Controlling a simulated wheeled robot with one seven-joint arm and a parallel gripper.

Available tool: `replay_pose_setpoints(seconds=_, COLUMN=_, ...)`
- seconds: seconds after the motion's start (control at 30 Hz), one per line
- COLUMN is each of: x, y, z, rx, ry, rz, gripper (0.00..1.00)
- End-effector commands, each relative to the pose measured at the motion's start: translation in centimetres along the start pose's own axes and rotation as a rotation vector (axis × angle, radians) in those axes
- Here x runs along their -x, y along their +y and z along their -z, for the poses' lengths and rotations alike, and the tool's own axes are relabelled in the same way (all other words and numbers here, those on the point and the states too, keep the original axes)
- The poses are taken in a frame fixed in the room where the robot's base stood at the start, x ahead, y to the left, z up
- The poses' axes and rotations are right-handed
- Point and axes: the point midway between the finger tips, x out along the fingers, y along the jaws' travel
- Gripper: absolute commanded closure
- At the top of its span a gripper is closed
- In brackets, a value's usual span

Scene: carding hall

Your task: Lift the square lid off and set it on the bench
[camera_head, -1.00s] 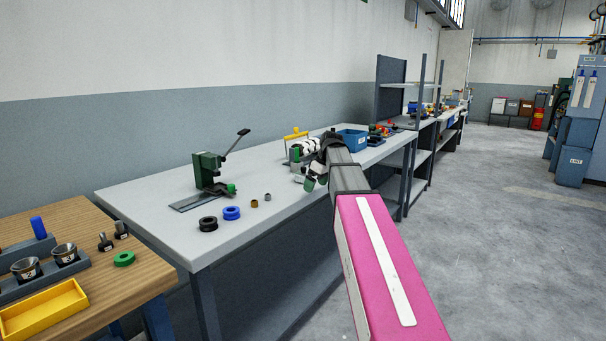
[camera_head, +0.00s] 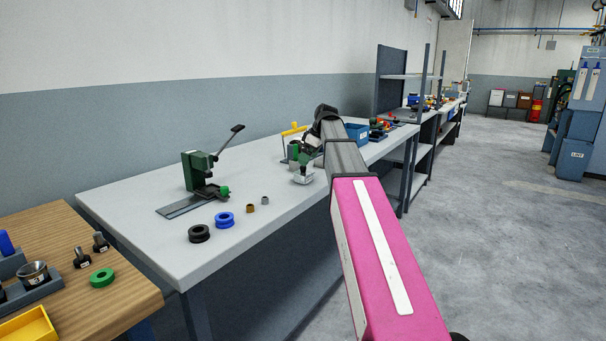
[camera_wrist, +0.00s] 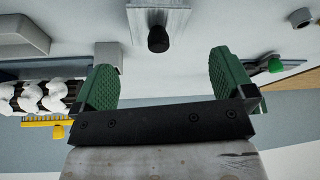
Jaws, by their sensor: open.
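The square lid (camera_wrist: 182,22) is a grey metal plate with a black knob (camera_wrist: 158,40), at the top middle of the wrist view. In the head view a small pale grey square piece (camera_head: 303,177), likely the lid and what it sits on, stands on the bench (camera_head: 170,240) just below my gripper. My gripper (camera_wrist: 164,80) has two green ribbed fingers, spread apart and empty. In the wrist view the knob appears just beyond the fingertips, in line with the gap between them. The fingers do not touch it. What lies under the lid is hidden.
A green lever press (camera_head: 200,172) stands left of my gripper. A black ring (camera_head: 200,233), a blue ring (camera_head: 225,220) and small bushings lie in front of it. A blue bin (camera_head: 357,133) stands beyond.

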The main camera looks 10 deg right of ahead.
Motion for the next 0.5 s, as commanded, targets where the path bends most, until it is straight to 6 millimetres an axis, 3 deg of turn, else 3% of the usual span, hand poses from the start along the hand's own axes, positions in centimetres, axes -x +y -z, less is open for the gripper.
replay_pose_setpoints(seconds=0.23, x=-1.7, y=0.0, z=0.1, rx=0.0, ry=-0.001, rz=0.001, gripper=0.0)
replay_pose_setpoints(seconds=0.5, x=-5.3, y=0.2, z=0.1, rx=-0.001, ry=-0.001, rz=0.001, gripper=0.0)
